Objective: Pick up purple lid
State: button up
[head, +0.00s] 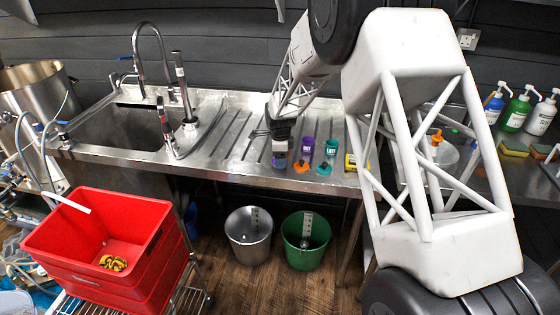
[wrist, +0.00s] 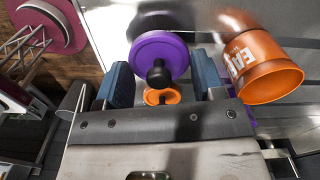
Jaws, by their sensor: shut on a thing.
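The purple lid (wrist: 160,52), a round disc with a black knob, sits between the two blue-grey fingers of my gripper (wrist: 163,78) in the wrist view. The fingers are shut on it, with its knob toward the wrist camera. In the head view my gripper (head: 279,144) is low over the front part of the steel drainboard, with a bit of purple (head: 279,161) under its tips. From these views I cannot tell whether the lid still touches the steel.
An orange cup (wrist: 268,70) is close by in the wrist view. The sink (head: 125,128) lies left; buckets (head: 306,240) stand below.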

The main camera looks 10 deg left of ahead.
notch_tip(320, 180, up, 2)
jog(key=shift+r, duration=0.15)
jog(key=s+d, duration=0.3)
jog(key=s, duration=0.4)
jog(key=s+d+r, duration=0.1)
jog(key=s+d, duration=0.2)
jog(key=s, duration=0.4)
jog(key=shift+s, duration=0.4)
jog(key=shift+d+r, duration=0.1)
jog(key=shift+w, duration=0.1)
jog(key=w+d+r, duration=0.1)
jog(key=w+r, duration=0.2)
jog(key=w, duration=1)
jog(key=w+d+r, duration=0.2)
jog(key=w+r, duration=0.2)
jog(key=w, duration=0.9)
jog(key=shift+d+r, duration=0.15)
jog(key=shift+f, duration=3.2)
jog(key=shift+f, duration=0.15)
